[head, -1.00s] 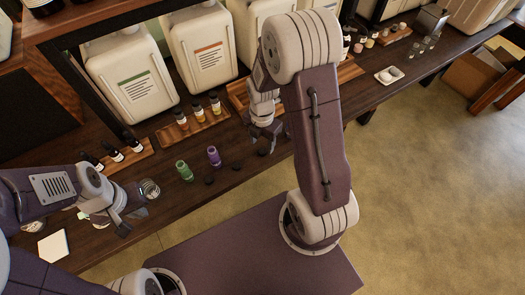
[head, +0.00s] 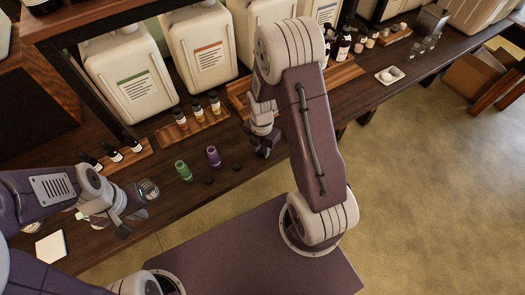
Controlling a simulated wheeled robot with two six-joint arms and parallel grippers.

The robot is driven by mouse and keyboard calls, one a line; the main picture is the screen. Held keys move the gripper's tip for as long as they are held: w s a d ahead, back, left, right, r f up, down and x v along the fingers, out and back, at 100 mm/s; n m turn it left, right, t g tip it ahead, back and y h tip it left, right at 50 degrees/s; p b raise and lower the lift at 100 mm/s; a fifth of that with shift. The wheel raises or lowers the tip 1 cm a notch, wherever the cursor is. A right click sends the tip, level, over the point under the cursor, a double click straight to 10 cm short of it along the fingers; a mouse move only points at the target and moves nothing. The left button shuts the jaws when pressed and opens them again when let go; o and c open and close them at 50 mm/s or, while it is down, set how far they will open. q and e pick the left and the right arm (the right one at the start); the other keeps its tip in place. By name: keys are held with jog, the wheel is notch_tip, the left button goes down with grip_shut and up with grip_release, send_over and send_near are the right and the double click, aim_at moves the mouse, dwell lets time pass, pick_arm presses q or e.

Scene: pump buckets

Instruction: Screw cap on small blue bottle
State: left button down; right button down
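No small blue bottle can be made out; my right arm and gripper hide part of the counter where one could stand. A small green bottle (head: 183,171) and a small purple bottle (head: 213,156) stand upright on the dark counter. Two black caps (head: 208,180) (head: 236,166) lie in front of them. My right gripper (head: 264,151) is low over the counter, right of the purple bottle, where its fingers are too small and dark to read. My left gripper (head: 130,222) is at the counter's front left, its fingers apart, with nothing seen between them.
A glass jar (head: 149,189) stands beside my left gripper. A wooden tray (head: 195,129) with several dropper bottles and large white jugs (head: 201,50) stand behind. A white square (head: 51,247) lies at left. A white dish (head: 389,75) sits at right.

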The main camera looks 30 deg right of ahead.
aim_at(262, 152)
dwell(0.3)
notch_tip(262, 152, up, 4)
jog(key=shift+w+r+p, duration=0.1)
jog(key=shift+r+p, duration=0.1)
jog(key=shift+p, duration=0.25)
jog(key=s+d+r, duration=0.2)
jog(key=s+r, duration=0.1)
jog(key=s, duration=0.2)
jog(key=s+d+r+p, duration=0.1)
jog(key=s+d+r, duration=0.1)
jog(key=s, duration=0.4)
jog(key=shift+r, duration=0.8)
